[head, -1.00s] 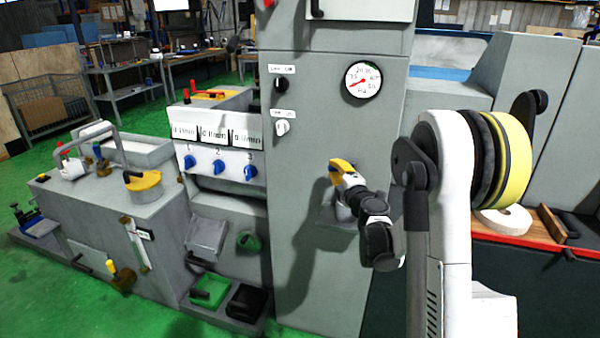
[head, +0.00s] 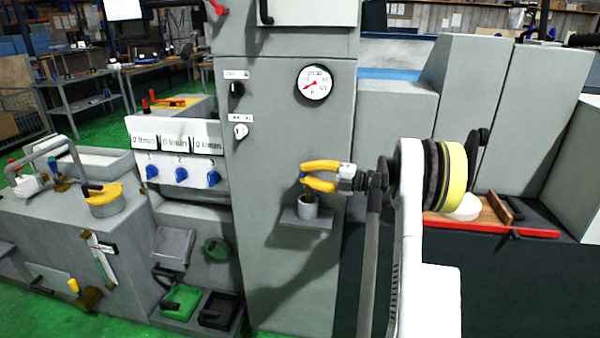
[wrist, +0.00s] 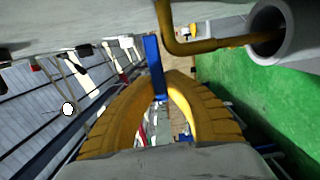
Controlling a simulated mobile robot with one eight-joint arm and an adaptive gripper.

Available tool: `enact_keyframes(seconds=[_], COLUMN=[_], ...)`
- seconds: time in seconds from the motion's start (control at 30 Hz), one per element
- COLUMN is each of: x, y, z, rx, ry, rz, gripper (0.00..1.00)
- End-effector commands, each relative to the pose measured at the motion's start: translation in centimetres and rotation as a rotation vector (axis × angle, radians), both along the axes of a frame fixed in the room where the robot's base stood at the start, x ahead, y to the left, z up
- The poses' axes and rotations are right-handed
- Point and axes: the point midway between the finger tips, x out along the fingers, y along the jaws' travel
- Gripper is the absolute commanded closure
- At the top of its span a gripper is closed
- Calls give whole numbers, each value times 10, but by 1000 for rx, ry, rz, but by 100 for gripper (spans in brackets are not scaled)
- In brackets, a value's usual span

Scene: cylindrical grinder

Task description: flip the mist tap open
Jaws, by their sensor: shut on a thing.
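The mist tap's blue lever (wrist: 152,60) stands between my fingertips in the wrist view. In the head view only a small blue bit of it shows at the tips. A bent brass pipe (wrist: 200,46) is beside the lever, its end near a grey cup (wrist: 282,32). The cup (head: 307,208) sits on a small ledge on the grey machine column in the head view. My gripper (head: 304,175), with yellow fingers, reaches in from the right just above the cup. In the wrist view my gripper (wrist: 164,83) is shut on the blue lever. The tap's body is mostly hidden.
A round gauge (head: 314,82) and two small switches (head: 237,89) are on the column above. Three blue knobs (head: 181,174) are on the white panel to the left. A red-edged tray (head: 500,228) lies to the right. Green floor shows at lower left.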

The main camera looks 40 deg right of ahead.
Motion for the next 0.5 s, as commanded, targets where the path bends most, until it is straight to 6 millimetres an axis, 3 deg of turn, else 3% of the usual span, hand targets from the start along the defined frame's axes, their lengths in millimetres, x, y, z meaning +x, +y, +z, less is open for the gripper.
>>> enact_keyframes(seconds=[0.5], x=[-4], y=[-4], z=[1], rx=[1], ry=[-2], rz=[134], gripper=[100])
